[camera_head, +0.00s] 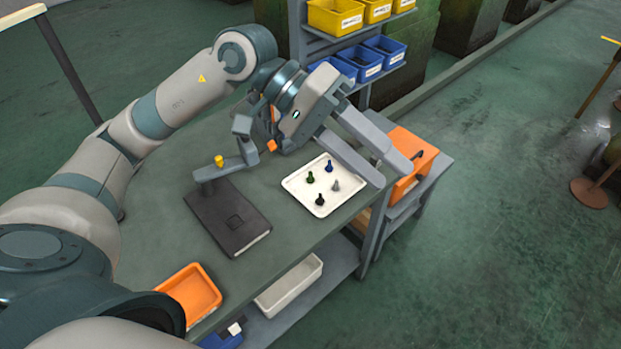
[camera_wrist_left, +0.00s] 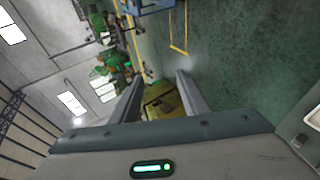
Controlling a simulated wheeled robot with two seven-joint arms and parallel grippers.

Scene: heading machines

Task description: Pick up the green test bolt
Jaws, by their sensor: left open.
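The green test bolt (camera_head: 310,178) stands on the white tray (camera_head: 292,184) on the workbench, at the tray's left side. A blue bolt (camera_head: 329,167), a grey bolt (camera_head: 335,185) and a black bolt (camera_head: 320,199) stand near it on the same tray. My left gripper (camera_head: 395,172) is open and empty, with its fingers reaching past the tray's right side in the head view. In the left wrist view its two fingers (camera_wrist_left: 158,82) are apart, and no bolt shows there. My right gripper is not in view.
A dark fixture (camera_head: 228,218) with a yellow piece (camera_head: 219,160) stands left of the tray. An orange bin (camera_head: 412,155) is to the right. An orange tray (camera_head: 190,292) lies at the bench's near end. Yellow bins (camera_head: 335,18) and blue bins (camera_head: 360,62) fill the rack behind.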

